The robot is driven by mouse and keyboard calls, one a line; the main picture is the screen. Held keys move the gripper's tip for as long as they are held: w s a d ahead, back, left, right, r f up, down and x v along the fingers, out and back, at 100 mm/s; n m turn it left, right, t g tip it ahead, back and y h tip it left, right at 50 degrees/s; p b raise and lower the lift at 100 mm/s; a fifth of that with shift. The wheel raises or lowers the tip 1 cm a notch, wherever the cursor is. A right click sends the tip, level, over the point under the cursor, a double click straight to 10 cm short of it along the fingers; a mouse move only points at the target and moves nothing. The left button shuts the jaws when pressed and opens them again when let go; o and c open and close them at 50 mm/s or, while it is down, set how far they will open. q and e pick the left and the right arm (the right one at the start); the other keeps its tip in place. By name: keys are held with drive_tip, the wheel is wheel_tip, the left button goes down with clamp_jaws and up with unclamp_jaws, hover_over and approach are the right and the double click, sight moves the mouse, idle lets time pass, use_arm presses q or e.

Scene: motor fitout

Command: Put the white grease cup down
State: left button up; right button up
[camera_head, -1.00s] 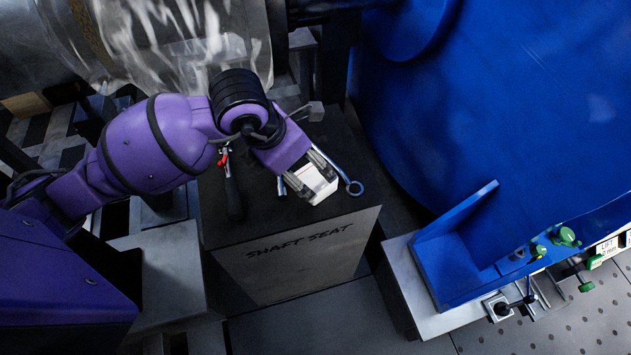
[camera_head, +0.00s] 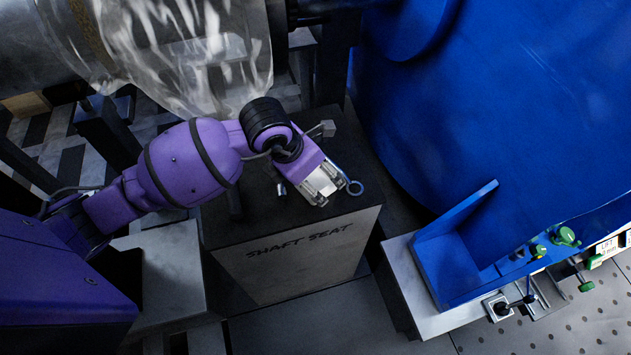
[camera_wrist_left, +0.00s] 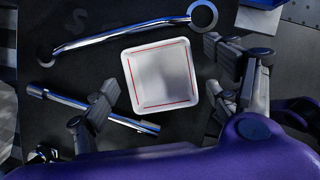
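The white grease cup (camera_wrist_left: 160,75) is square with a thin red line inside its rim. It stands on the dark top of the shaft seat block (camera_head: 262,219), and part of it shows between my fingers in the head view (camera_head: 322,182). My left gripper (camera_head: 323,185) is over the cup from the left. In the left wrist view its fingers (camera_wrist_left: 158,95) are spread, with a gap on each side of the cup. My right gripper is in neither view.
A ring wrench (camera_wrist_left: 125,35) lies behind the cup in the wrist view, its ring near the gripper in the head view (camera_head: 354,187). A chrome bar tool (camera_wrist_left: 92,108) lies beside it. A large blue housing (camera_head: 500,100) and blue bracket (camera_head: 455,260) stand right.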

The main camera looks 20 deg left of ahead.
use_arm(q)
drive_tip(key=c, duration=1.1)
drive_tip(key=shift+r, duration=0.1)
drive_tip(key=shift+c, duration=0.2)
